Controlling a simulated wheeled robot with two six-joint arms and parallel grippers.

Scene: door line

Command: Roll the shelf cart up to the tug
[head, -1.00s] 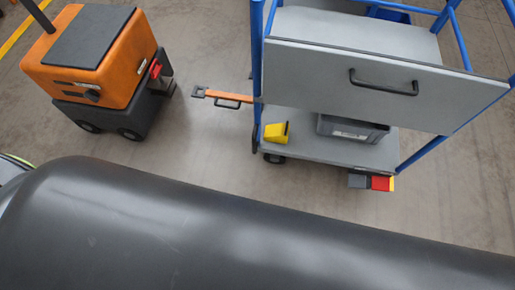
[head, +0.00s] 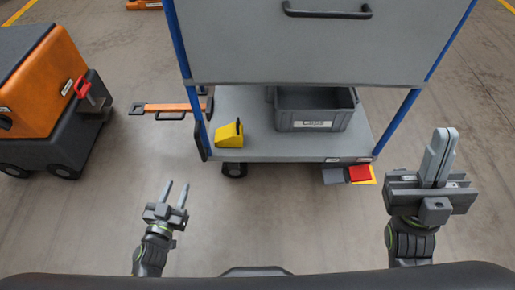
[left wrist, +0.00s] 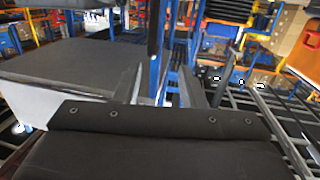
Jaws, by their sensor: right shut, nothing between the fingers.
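The shelf cart (head: 225,95) stands ahead of me in the head view, with blue posts, a grey lower deck and a large grey upper panel with a black handle (head: 327,12). Its orange drawbar (head: 165,107) points left toward the orange and black tug (head: 45,105), with a floor gap between drawbar and tug. A red lever (head: 84,88) is on the tug's near end. My left gripper (head: 178,194) is open and empty in front of the cart's left corner. My right gripper (head: 442,150) is shut and empty, right of the cart.
A yellow wedge (head: 230,134) and a grey crate (head: 312,110) sit on the lower deck. A red pedal (head: 359,173) and a grey one (head: 333,175) stick out at its near right corner. Open floor lies between me and the cart.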

